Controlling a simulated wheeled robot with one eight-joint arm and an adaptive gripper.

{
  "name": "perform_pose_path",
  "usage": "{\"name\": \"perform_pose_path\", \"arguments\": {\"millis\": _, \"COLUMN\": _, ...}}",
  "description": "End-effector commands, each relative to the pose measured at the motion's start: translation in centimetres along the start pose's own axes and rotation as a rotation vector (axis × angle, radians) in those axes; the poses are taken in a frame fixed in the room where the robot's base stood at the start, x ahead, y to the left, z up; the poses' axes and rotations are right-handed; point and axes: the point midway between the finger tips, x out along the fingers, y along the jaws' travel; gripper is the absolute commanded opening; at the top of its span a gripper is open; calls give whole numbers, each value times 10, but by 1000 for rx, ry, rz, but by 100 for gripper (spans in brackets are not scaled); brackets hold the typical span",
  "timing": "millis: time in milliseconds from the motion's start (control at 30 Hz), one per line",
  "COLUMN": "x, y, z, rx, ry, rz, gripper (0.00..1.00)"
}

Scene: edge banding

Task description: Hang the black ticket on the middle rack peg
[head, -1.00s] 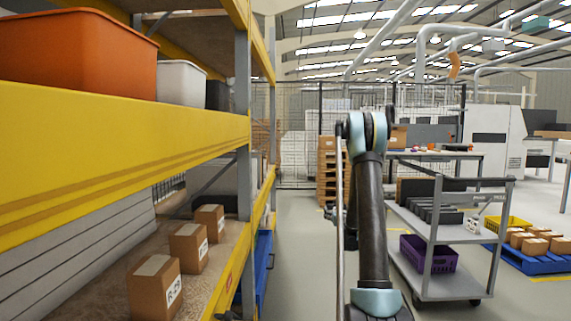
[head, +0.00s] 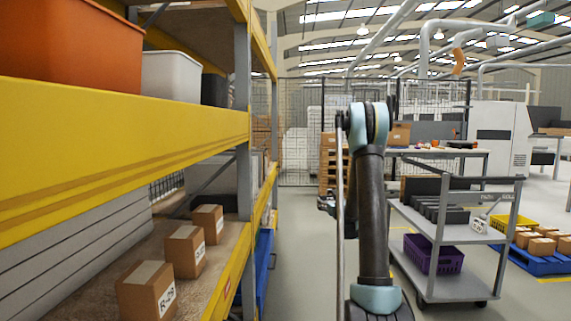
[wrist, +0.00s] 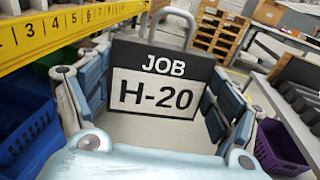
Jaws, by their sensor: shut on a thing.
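The black ticket (wrist: 163,58) fills the middle of the wrist view, with a white label reading "JOB H-20" and a grey metal loop at its top. My gripper (wrist: 158,95) is shut on the ticket, with a finger at each side and the printed face towards the camera. In the head view my gripper (head: 327,203) shows only as a small dark part behind my arm, and the ticket cannot be made out there. I cannot identify the rack pegs in either view.
Yellow-beamed shelving (head: 120,145) with cartons (head: 185,250) runs close along the left. A grey cart (head: 455,230) holding a purple crate (head: 433,254) stands at the right. Wooden pallets (head: 333,165) stand ahead. The floor between shelving and cart is clear.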

Motion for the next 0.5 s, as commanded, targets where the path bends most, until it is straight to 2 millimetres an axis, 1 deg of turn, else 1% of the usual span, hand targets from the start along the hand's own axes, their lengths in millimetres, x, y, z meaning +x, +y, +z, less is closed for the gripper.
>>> {"name": "perform_pose_path", "arguments": {"millis": 33, "x": 1, "y": 18, "z": 16, "rx": -1, "ry": 0, "rz": 55, "gripper": 71}}
{"name": "perform_pose_path", "arguments": {"millis": 100, "x": 0, "y": 43, "z": 37, "rx": -6, "ry": 0, "rz": 136, "gripper": 71}}
{"name": "perform_pose_path", "arguments": {"millis": 167, "x": -3, "y": 65, "z": 55, "rx": -12, "ry": 0, "rz": 207, "gripper": 71}}
{"name": "perform_pose_path", "arguments": {"millis": 200, "x": -5, "y": 80, "z": 68, "rx": -14, "ry": 1, "rz": 253, "gripper": 71}}
{"name": "perform_pose_path", "arguments": {"millis": 267, "x": -11, "y": 100, "z": 87, "rx": -17, "ry": 1, "rz": 320, "gripper": 71}}
{"name": "perform_pose_path", "arguments": {"millis": 400, "x": -30, "y": 147, "z": 132, "rx": -26, "ry": 1, "rz": 474, "gripper": 71}}
{"name": "perform_pose_path", "arguments": {"millis": 500, "x": -48, "y": 176, "z": 162, "rx": -31, "ry": 1, "rz": 573, "gripper": 71}}
